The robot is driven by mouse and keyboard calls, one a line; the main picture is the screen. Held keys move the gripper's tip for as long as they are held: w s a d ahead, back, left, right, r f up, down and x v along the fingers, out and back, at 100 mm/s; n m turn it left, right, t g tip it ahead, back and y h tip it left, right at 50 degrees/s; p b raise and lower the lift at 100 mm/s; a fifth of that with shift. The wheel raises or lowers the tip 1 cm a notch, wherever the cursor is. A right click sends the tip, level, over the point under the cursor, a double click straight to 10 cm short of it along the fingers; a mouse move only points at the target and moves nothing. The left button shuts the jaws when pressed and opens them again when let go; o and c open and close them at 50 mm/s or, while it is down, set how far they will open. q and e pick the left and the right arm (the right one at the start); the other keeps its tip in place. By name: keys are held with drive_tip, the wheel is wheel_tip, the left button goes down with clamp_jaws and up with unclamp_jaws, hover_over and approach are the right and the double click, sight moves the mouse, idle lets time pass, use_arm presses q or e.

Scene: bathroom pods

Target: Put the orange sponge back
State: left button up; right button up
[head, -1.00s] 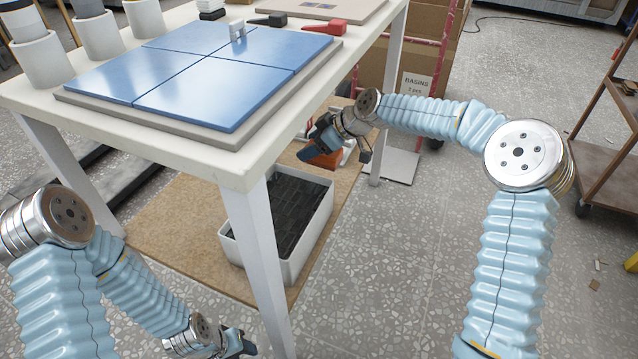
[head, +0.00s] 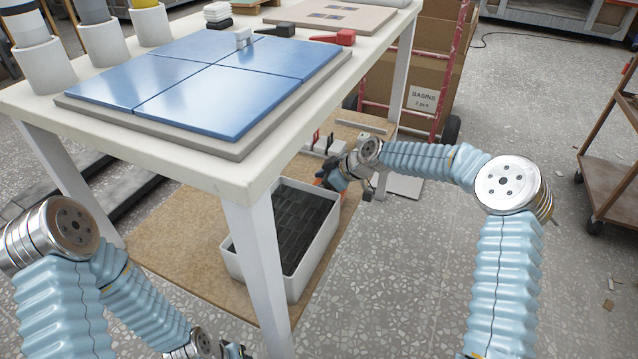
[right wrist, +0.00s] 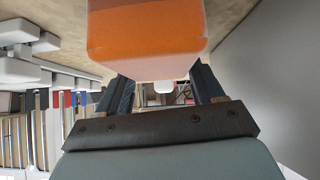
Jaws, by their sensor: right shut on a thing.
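The orange sponge (right wrist: 148,35) is between the fingers of my right gripper (right wrist: 160,80) in the right wrist view, with a paler band along its near face. In the head view my right gripper (head: 332,180) is under the table, by the far right corner of the white bin (head: 318,248); the sponge is mostly hidden there. The right gripper is shut on the sponge. My left gripper (head: 234,350) is cut by the bottom edge of the head view, and its jaw opening cannot be made out.
The white bin holds dark block-like contents and stands on the brown lower shelf (head: 175,225). White holders with coloured handles (head: 322,144) are behind my right gripper. The table's near leg (head: 258,265) and the tabletop edge are close obstacles.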

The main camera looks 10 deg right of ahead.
drive_tip(key=shift+f, duration=0.1)
drive_tip(key=shift+f, duration=0.1)
drive_tip(key=o, duration=1.4)
drive_tip(key=shift+r, duration=0.25)
drive_tip(key=v, duration=1.2)
